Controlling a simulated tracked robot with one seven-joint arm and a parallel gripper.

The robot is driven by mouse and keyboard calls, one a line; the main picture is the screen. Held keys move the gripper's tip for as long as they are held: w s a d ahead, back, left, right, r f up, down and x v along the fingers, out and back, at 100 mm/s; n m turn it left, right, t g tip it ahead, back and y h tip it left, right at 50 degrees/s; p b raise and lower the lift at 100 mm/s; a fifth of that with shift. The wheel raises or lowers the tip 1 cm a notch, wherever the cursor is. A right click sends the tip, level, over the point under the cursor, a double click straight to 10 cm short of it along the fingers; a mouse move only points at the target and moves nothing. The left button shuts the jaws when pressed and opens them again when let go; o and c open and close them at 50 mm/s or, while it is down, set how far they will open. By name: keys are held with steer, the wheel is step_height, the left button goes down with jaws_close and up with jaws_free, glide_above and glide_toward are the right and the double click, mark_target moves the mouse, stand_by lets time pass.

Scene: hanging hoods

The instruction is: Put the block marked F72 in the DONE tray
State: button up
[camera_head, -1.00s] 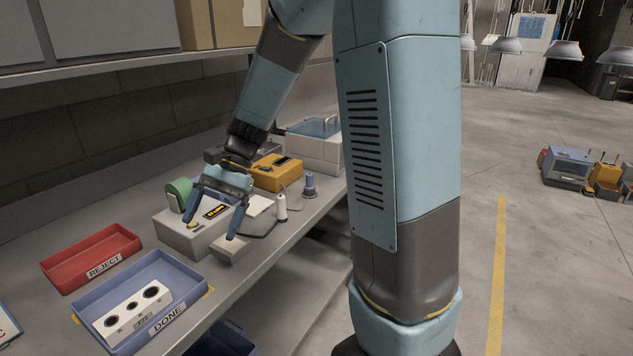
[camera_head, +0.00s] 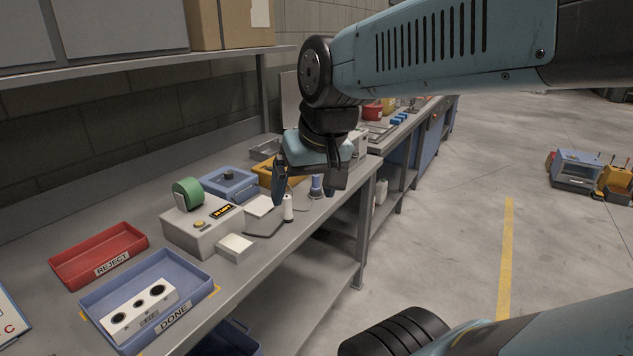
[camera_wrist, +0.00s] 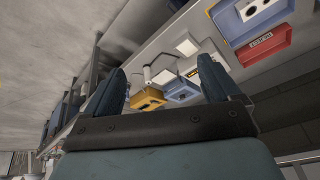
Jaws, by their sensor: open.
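A white block (camera_head: 140,308) with dark round holes lies inside the blue DONE tray (camera_head: 192,272) at the lower left of the head view. A small label is on its front face, too small to read surely. The block also shows in the tray at the top of the wrist view (camera_wrist: 252,8). My gripper (camera_head: 308,200) is open and empty, held above the bench's front edge, well to the right of the tray and clear of the block.
A red REJECT tray (camera_head: 140,243) sits behind the DONE tray. A white device (camera_head: 190,237) with a green roll (camera_head: 187,192), a blue container (camera_head: 228,183) and white bottle (camera_head: 288,208) stand to the right. A shelf (camera_head: 150,69) overhangs the bench.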

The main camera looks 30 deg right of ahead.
steer(key=shift+s+d+r+n+t+h, duration=0.15)
steer(key=shift+s+d+r+t+h, duration=0.2)
steer(key=shift+d, duration=0.35)
steer(key=shift+s+d+r+n+t+h, duration=0.1)
steer(key=shift+s+d+n+t, duration=0.05)
steer(key=shift+s+d, duration=0.4)
steer(key=shift+d, duration=0.1)
